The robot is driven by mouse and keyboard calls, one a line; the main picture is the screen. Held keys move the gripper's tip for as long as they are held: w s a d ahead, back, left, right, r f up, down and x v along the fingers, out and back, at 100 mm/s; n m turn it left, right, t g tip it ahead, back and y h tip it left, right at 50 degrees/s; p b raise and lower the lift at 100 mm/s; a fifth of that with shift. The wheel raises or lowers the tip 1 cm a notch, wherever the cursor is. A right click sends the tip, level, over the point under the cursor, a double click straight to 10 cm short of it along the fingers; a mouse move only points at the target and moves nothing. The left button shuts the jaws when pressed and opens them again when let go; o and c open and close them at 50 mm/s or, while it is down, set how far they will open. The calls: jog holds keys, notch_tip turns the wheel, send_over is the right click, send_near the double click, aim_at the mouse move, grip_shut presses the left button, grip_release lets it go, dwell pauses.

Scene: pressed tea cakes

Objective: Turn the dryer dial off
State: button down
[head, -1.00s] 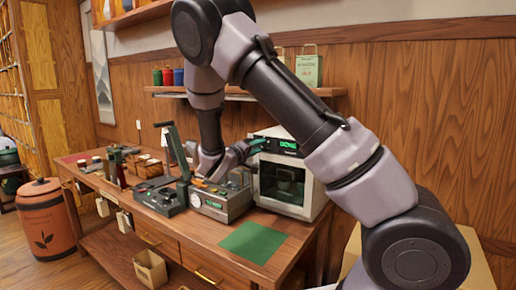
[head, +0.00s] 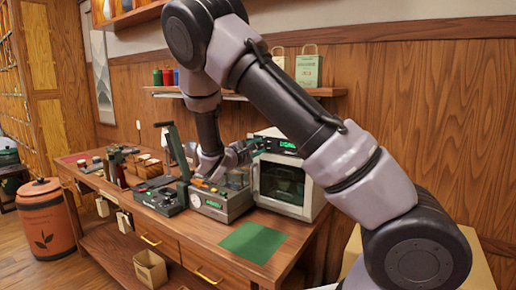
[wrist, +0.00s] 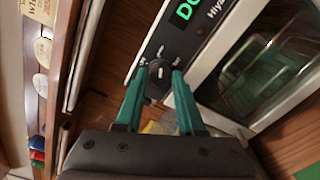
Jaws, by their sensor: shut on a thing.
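The dryer (head: 313,195) is a white box with a glass door and a lit green display, standing at the right end of the wooden bench. Its dark dial (wrist: 156,66) shows in the wrist view on the black panel, beside the green display (wrist: 186,10). My gripper (wrist: 158,76) has its two teal fingers on either side of the dial and is shut on it. In the head view my gripper (head: 252,147) is at the dryer's upper left front; the dial is hidden there. The dial's exact setting is too small to tell.
A grey device with a green display (head: 214,204) and a dark press with a raised lever (head: 166,198) stand left of the dryer. A green mat (head: 254,242) lies clear at the bench's front. A shelf (head: 318,91) with paper bags is above.

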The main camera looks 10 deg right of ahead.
jog(key=n, duration=1.2)
jog(key=shift+n, duration=0.4)
dwell(0.3)
jog(key=c, duration=0.5)
grip_release()
jog(key=shift+s, duration=0.1)
jog(key=v, duration=1)
jog(key=shift+s+a, duration=0.2)
jog(key=shift+a, duration=0.05)
